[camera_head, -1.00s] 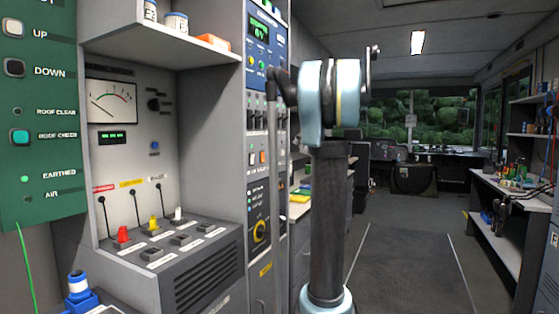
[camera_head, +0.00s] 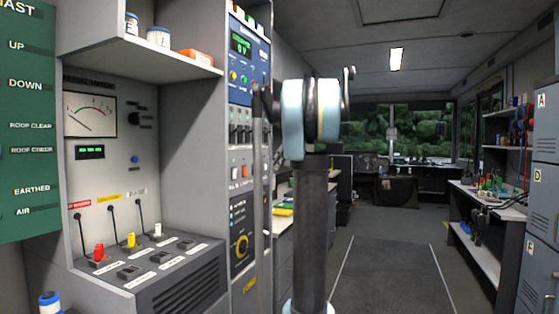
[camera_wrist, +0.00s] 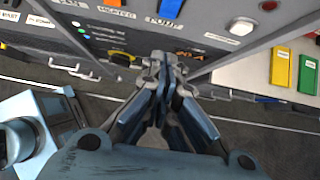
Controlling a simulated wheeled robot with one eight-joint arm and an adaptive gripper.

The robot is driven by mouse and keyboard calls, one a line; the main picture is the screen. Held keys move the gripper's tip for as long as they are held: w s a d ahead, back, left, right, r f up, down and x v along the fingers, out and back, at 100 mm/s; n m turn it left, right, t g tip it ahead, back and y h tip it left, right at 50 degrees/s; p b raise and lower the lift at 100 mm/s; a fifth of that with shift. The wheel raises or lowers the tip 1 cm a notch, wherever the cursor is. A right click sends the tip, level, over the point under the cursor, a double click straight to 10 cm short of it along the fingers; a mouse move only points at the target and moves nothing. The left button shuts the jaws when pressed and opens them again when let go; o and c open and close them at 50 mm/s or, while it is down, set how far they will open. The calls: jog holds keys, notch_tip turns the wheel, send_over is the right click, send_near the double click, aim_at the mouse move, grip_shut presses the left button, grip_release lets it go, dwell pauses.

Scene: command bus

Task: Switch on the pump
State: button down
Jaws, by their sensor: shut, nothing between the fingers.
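My gripper (camera_wrist: 163,62) is shut and empty, in front of the panel and lower in the picture than this switch. Contact with the panel cannot be judged. In the head view, a small orange-red switch (camera_head: 244,171) shows on the tall rack, left of my arm; its label is too small to read. My gripper cannot be made out in the head view.
A console (camera_head: 170,262) with coloured levers stands at left, under a shelf (camera_head: 170,62). Yellow (camera_wrist: 280,66) and green (camera_wrist: 307,73) items lie on a counter at right. The aisle floor (camera_head: 390,270) is clear.

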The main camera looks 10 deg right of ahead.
aim_at(255, 169)
jog(key=w+a+f, duration=0.4)
jog(key=a, duration=0.1)
jog(key=shift+a, duration=0.2)
dwell(0.3)
